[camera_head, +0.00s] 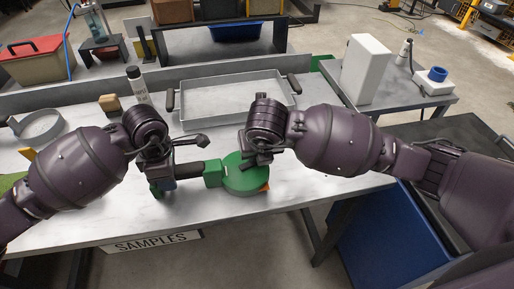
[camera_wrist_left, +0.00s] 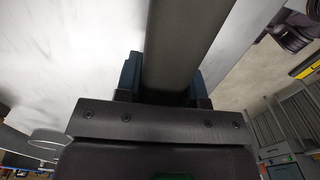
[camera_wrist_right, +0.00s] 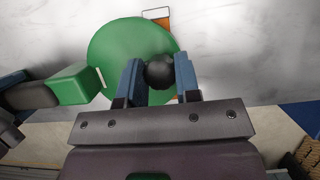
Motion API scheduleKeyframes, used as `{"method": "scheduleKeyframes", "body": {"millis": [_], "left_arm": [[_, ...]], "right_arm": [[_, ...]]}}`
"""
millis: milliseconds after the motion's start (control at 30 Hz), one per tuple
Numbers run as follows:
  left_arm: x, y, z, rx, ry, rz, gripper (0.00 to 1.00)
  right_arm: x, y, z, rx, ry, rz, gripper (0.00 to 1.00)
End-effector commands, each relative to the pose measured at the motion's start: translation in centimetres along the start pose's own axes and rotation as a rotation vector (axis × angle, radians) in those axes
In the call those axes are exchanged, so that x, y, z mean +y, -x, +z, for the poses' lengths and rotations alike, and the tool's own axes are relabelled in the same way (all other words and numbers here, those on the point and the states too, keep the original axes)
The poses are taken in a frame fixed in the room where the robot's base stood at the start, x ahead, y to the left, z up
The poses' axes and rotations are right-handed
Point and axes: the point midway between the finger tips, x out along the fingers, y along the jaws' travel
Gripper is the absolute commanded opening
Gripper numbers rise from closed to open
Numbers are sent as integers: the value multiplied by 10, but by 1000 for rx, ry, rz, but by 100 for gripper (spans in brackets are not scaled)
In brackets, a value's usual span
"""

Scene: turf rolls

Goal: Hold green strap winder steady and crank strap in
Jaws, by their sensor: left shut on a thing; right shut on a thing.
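The green strap winder (camera_head: 243,178) lies on the white table near its front edge, with a round green drum and a green block on its left side. A dark grey handle (camera_head: 188,171) runs left from the block. My left gripper (camera_head: 165,178) is shut on this handle, which also fills the space between its fingers in the left wrist view (camera_wrist_left: 172,60). My right gripper (camera_head: 256,158) is over the drum. In the right wrist view, its blue fingers (camera_wrist_right: 160,78) are shut around a black round crank knob (camera_wrist_right: 160,72) above the green drum (camera_wrist_right: 112,60).
A grey metal tray (camera_head: 222,98) with dark handles lies behind the winder. A marker-like bottle (camera_head: 137,84), a wooden block (camera_head: 109,103) and a metal ring (camera_head: 38,127) are at the left. An orange piece (camera_wrist_right: 157,17) shows at the drum's edge. A white box (camera_head: 366,68) stands at the back right.

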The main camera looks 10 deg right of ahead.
Motion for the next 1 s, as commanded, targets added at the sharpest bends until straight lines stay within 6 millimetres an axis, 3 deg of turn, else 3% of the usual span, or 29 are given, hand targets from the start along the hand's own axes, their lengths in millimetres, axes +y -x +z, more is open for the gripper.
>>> {"method": "scheduleKeyframes", "body": {"millis": [300, 800, 833, 1000], "left_arm": [[-2, -6, -2, 6, 3, -10, 0], [-2, -6, -2, 6, 3, -10, 0], [-2, -6, -2, 6, 3, -10, 0], [-2, -6, -2, 6, 3, -10, 0]], "right_arm": [[1, 1, -4, 0, -96, -37, 7], [0, 1, -5, 0, -110, -43, 7], [0, 1, -5, 0, -110, -43, 34], [0, 1, -5, 0, -110, -44, 56]]}}
